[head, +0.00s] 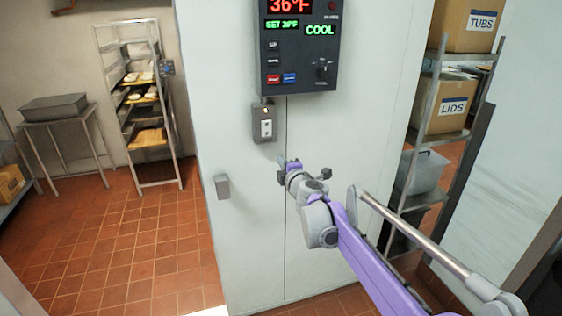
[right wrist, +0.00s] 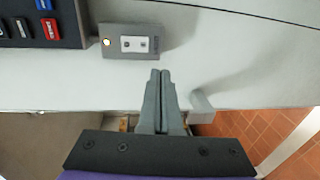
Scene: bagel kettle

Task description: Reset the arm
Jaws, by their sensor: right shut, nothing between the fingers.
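My right arm reaches in from the lower right in the head view, with its gripper (head: 284,172) in front of the pale panel, below a small grey switch box. In the right wrist view the right gripper's (right wrist: 160,76) two grey fingers are shut together with nothing between them. The grey switch box (head: 263,122) has a lit lamp at its top and also shows in the right wrist view (right wrist: 131,42), just beyond the fingertips. I cannot tell whether the fingertips touch the panel. My left gripper is in neither view.
A dark control panel (head: 299,45) reading 36°F and COOL is on the pale wall (head: 235,140). A small grey handle (head: 222,187) sticks out at left. A shelf (head: 432,140) with boxes stands at right. A tray rack (head: 145,110) and open tiled floor (head: 120,240) lie at left.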

